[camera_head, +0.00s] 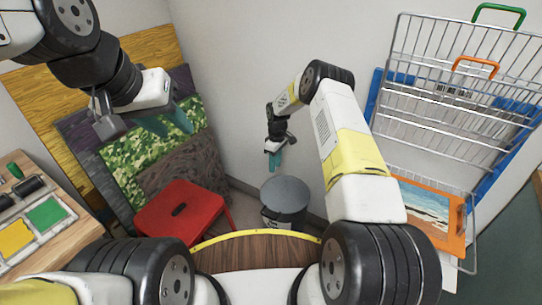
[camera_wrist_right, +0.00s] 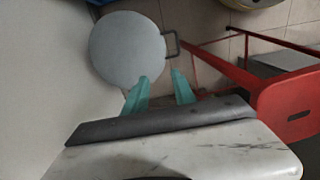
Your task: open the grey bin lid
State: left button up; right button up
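The grey bin (camera_head: 284,200) stands on the floor in the corner, with its round grey lid (camera_head: 285,190) lying flat and closed on top. In the right wrist view the lid (camera_wrist_right: 126,48) is a pale disc, with a dark loop handle (camera_wrist_right: 173,43) at its right edge. My right gripper (camera_head: 275,160) hangs above the bin, apart from it, fingers pointing down. In the right wrist view its teal fingers (camera_wrist_right: 160,80) are spread and empty, near the lid's lower right edge. My left gripper (camera_head: 172,120) is raised at upper left, before the leaning panels; its finger gap is unclear.
A red stool (camera_head: 182,211) stands just left of the bin. Patterned panels (camera_head: 150,145) lean on the wall behind it. A wire rack (camera_head: 455,90) hangs at right, above an orange-framed picture (camera_head: 430,208). A wooden table (camera_head: 70,245) is at left.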

jog(key=shift+r, duration=0.5)
